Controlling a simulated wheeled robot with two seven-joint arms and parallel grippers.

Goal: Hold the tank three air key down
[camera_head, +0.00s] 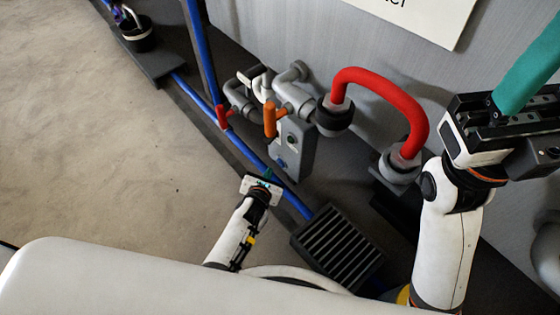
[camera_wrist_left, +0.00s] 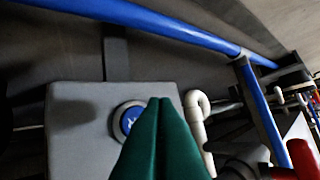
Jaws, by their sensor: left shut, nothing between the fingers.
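A grey control box (camera_head: 300,150) stands below the pipe fittings in the head view. It carries small round keys on its face. In the left wrist view the box (camera_wrist_left: 75,125) shows a round blue key (camera_wrist_left: 129,117) with a white mark and a pale ring. My left gripper (camera_head: 268,174) is shut and empty, its green fingertips close to the box's lower end. In the left wrist view the fingertips (camera_wrist_left: 160,102) overlap the right part of the blue key; I cannot tell whether they touch it. My right gripper (camera_head: 528,76) is raised at the right, its fingertips cut off by the frame.
A red curved pipe (camera_head: 385,85), an orange handle (camera_head: 269,119) and a red handle (camera_head: 222,116) sit around the box. A blue rail (camera_head: 245,150) runs along the floor edge. A dark slatted grate (camera_head: 338,246) lies right of my left arm. The floor at left is clear.

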